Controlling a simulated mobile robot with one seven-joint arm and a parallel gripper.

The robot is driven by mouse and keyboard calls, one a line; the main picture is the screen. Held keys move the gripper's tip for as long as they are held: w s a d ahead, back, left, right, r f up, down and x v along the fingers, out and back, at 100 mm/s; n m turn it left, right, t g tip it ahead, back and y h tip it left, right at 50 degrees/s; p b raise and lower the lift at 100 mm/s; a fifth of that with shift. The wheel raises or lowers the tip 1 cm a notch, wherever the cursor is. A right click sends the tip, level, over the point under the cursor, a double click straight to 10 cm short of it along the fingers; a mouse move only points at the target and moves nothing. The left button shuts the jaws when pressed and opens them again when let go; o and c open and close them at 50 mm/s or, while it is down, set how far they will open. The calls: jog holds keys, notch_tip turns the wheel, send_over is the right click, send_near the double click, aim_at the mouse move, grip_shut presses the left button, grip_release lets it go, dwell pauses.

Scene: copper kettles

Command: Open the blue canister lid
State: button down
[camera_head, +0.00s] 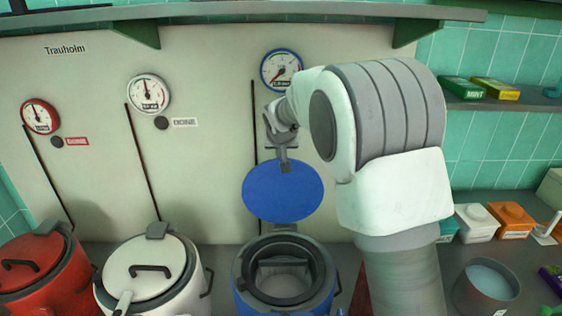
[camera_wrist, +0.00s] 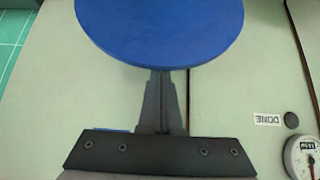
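The blue canister (camera_head: 243,299) stands open in the head view, its dark rim and grey inside showing. Its round blue lid (camera_head: 283,196) is raised, standing nearly upright above and behind the opening with a flat face toward the head camera. My gripper (camera_head: 286,165) is at the lid's upper edge, pointing down. In the wrist view the gripper fingers (camera_wrist: 161,100) are together, with their tips at the edge of the blue lid (camera_wrist: 160,30). I see nothing between the fingers. The lid's handle is hidden.
A white canister (camera_head: 175,265) and a red canister (camera_head: 30,260), both lidded, stand to the left. A grey pot (camera_head: 485,290) and small boxes (camera_head: 476,222) stand to the right. A wall panel with gauges (camera_head: 282,69) is close behind the lid, and a shelf (camera_head: 250,10) runs above.

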jog(key=s+f+t+b, duration=0.1)
jog(key=s+b, duration=0.5)
jog(key=b, duration=0.2)
jog(key=shift+b, duration=0.4)
